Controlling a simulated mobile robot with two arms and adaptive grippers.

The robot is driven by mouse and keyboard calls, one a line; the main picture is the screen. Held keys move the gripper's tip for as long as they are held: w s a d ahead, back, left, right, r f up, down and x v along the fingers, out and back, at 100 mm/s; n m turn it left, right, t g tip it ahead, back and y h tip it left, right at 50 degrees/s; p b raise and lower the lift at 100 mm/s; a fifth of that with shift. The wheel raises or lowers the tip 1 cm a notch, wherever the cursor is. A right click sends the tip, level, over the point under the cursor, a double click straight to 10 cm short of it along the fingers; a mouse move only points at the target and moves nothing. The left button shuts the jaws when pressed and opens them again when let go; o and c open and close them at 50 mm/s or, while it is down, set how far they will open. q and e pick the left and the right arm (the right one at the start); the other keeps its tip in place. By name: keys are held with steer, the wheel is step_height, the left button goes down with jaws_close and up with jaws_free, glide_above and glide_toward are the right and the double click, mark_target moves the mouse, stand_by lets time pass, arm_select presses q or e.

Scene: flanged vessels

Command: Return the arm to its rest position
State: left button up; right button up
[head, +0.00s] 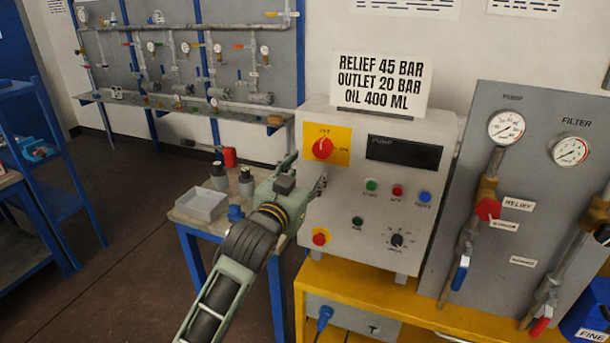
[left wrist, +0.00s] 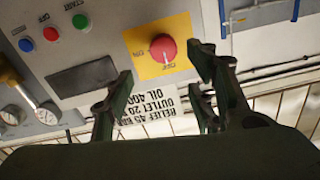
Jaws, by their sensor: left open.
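My left arm comes up from the bottom of the head view. Its left gripper (head: 308,180) is beside the left part of the grey control box (head: 375,205), below the red rotary knob (head: 323,148) on its yellow plate. In the left wrist view my left gripper (left wrist: 163,82) is open, with dark fingers apart and nothing held. The red knob (left wrist: 163,49) shows beyond the fingers, between them in the picture. The gap to the panel is hard to judge. My right gripper is not in view.
A small table (head: 184,219) with a grey tray (head: 201,204) and dark bottles stands behind my arm. The control box sits on a yellow bench (head: 345,275). A gauge panel (head: 520,150) stands at right. Open floor (head: 110,280) lies left.

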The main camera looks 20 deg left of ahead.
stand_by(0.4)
arm_select(q)
steer(key=s+a+f+g, duration=0.1)
steer(key=s+f+g, duration=0.15)
steer(key=f, duration=1.55)
steer(key=s+f+g, duration=0.2)
steer(key=f+g, duration=0.2)
steer(key=f, duration=1.4)
steer(key=s+f+g, duration=0.2)
steer(key=s+f, duration=0.5)
steer(key=f, duration=0.3)
steer(key=s+f+g, duration=0.2)
steer(key=s+f, duration=0.6)
steer(key=f, duration=0.3)
steer(key=s+f+g, duration=0.2)
steer(key=s+f, duration=0.4)
steer(key=s, duration=0.7)
steer(key=s+f+g, duration=0.2)
steer(key=s+f, duration=0.4)
steer(key=s, duration=0.7)
steer(key=s+f+g, duration=0.2)
steer(key=s+f, duration=0.4)
steer(key=s, duration=0.7)
steer(key=shift+y, duration=0.3)
steer(key=shift+g, duration=0.25)
